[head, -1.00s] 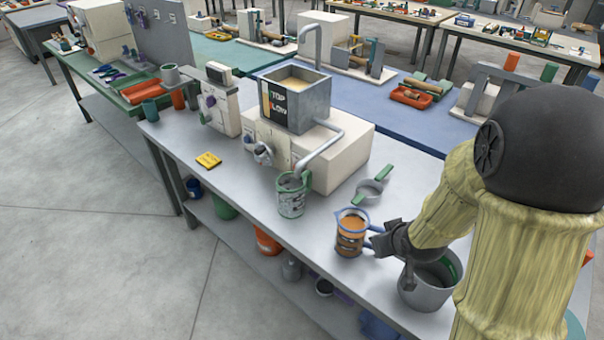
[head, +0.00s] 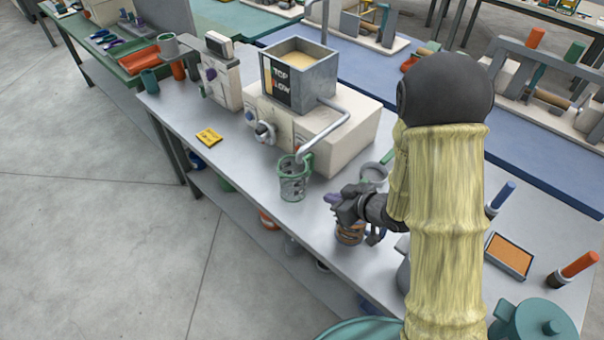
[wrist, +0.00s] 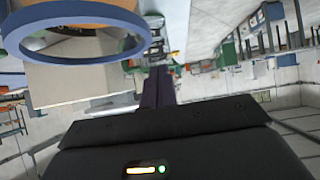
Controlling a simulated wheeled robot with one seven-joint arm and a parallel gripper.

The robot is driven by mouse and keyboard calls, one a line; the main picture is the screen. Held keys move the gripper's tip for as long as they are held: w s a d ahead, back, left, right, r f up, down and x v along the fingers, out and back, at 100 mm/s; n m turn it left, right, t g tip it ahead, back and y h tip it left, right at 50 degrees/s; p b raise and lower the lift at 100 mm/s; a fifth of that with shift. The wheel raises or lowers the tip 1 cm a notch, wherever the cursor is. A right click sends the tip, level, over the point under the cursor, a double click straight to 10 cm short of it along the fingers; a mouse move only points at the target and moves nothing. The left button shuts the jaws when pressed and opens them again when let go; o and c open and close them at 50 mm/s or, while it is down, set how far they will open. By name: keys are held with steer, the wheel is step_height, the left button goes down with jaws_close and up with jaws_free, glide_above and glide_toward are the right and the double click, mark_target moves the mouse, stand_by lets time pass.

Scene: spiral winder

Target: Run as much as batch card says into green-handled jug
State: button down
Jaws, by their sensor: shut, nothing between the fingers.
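The green-handled jug (head: 292,182) stands upright near the bench's front edge, under the end of the outlet pipe (head: 322,137). Its contents cannot be made out. A tank (head: 312,112) marked TOP and LOW holds pale liquid. A machine body (head: 325,128) under it carries a round dial (head: 264,132). A small yellow card (head: 208,138) lies left of the machine, its writing too small to read. My gripper (head: 334,199) is shut and empty, right of the green-handled jug. Its purple fingers (wrist: 158,88) show together in the wrist view.
A blue-handled jug with orange-brown contents (head: 349,237) stands just below my gripper, partly hidden. A green-handled strainer (head: 373,172) lies behind it. A grey bucket (head: 402,268) is mostly hidden by my arm. Bench space between card and green-handled jug is clear.

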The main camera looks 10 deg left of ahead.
steer(key=w+a+f+p, duration=0.1)
steer(key=w+a+p, duration=0.1)
steer(key=w+a, duration=0.4)
steer(key=a, duration=0.3)
steer(key=shift+w+a+f+p, duration=0.25)
steer(key=shift+a+f+p, duration=0.05)
steer(key=shift+a, duration=0.1)
